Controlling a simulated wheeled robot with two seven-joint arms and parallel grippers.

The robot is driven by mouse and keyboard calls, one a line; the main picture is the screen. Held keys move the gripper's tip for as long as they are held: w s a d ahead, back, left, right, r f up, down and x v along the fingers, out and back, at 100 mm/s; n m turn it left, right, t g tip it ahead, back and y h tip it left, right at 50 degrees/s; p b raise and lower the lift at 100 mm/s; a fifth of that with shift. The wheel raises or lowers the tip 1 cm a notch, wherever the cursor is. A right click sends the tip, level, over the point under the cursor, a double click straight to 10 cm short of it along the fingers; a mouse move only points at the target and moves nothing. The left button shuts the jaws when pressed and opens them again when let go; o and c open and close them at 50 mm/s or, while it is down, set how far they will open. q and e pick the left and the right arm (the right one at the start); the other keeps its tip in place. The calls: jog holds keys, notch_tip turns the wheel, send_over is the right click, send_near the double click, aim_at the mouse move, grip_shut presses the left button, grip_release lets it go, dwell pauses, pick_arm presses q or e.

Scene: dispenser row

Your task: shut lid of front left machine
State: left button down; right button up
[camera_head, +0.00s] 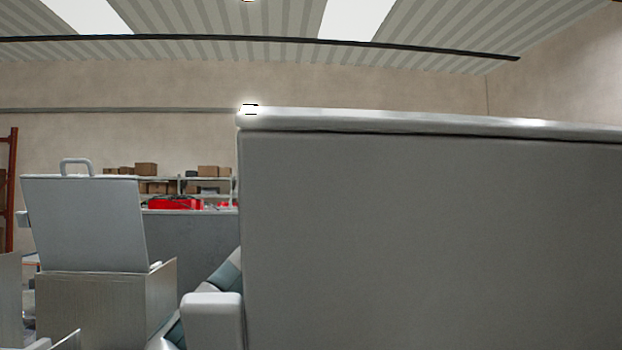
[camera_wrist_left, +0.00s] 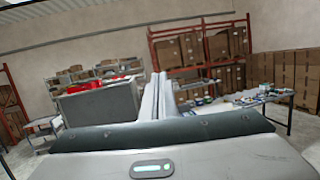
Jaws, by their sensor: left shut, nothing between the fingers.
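A large grey panel (camera_head: 430,230) with a pale rounded top edge stands upright very close in the head view and fills its right side. It looks like a raised lid; I cannot tell which machine it belongs to. At the left, a grey box-shaped machine (camera_head: 105,305) has its lid (camera_head: 85,222) standing up, with a handle (camera_head: 76,166) on the top edge. My left gripper (camera_wrist_left: 160,82) shows in the left wrist view, fingers together and empty. In the head view it is hidden, with only part of my arm showing beside the panel. My right gripper is not seen.
Shelves with boxes (camera_head: 147,169) and a red item (camera_head: 175,203) stand in the background. Parts of other grey boxes show at the lower left edge. The left wrist view shows tall racks of cartons (camera_wrist_left: 205,48) and a table with items (camera_wrist_left: 262,96) farther off.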

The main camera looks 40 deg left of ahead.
pick_arm(q)
jog(key=w+a+f+g+h, duration=0.2)
jog(key=a+f, duration=0.1)
jog(key=f, duration=0.3)
jog(key=w+a+f+n+g+h, duration=0.1)
jog(key=w+a+f+g, duration=0.1)
jog(key=f, duration=0.5)
jog(key=shift+w+a+g+h, duration=0.3)
jog(key=shift+w+a+h, duration=0.1)
jog(key=shift+w+a, duration=0.2)
jog(key=shift+a, duration=0.1)
jog(key=b+v, duration=0.3)
jog(key=b, duration=0.1)
jog(key=b+v, duration=0.3)
jog(key=b, duration=0.2)
jog(key=shift+s+f, duration=0.2)
jog(key=b+v, duration=0.6)
jog(key=v, duration=0.5)
jog(key=shift+r, duration=0.3)
